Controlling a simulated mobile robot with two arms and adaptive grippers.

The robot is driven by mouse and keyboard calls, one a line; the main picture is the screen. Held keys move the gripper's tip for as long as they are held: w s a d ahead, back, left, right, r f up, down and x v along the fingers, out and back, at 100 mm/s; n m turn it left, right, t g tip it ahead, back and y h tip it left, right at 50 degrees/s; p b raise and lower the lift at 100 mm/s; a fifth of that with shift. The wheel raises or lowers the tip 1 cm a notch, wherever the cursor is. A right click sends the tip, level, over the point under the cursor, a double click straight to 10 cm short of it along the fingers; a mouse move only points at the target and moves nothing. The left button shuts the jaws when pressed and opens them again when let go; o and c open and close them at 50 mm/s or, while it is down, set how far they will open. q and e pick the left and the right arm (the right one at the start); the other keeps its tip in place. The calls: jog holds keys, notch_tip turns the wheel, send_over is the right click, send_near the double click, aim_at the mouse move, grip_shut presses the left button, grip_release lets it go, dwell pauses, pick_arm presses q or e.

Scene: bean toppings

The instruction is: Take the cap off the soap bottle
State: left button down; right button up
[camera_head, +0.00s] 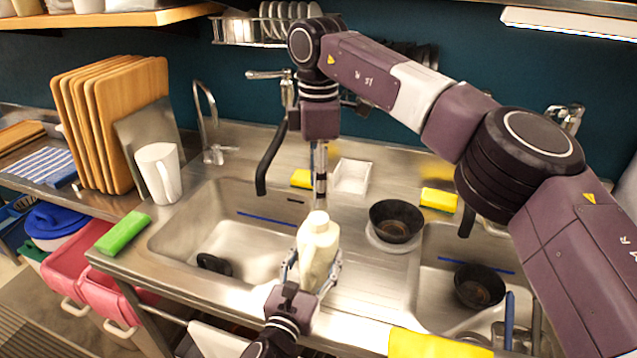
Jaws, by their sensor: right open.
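The soap bottle (318,256) is cream-coloured and slightly tilted, with its pale cap (318,221) on top. It is in front of the sink counter, near the middle of the view. My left gripper (313,270) comes up from below, with a finger on each side of the bottle, and holds it. My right gripper (320,188) points straight down just above the cap. It is seen edge-on, with its tips close over the cap; no contact can be made out.
The left sink basin (190,225) holds a dark item. A black bowl (396,220) stands right of the bottle, with another bowl (480,286) in the right basin. A white tray (352,176) and yellow sponges (438,199) lie behind. A green sponge (122,233) lies at left.

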aim_at(319, 218)
pick_arm(q)
jog(key=shift+r, duration=0.2)
pick_arm(e)
jog(key=shift+f, duration=4)
jog(key=shift+c, duration=0.4)
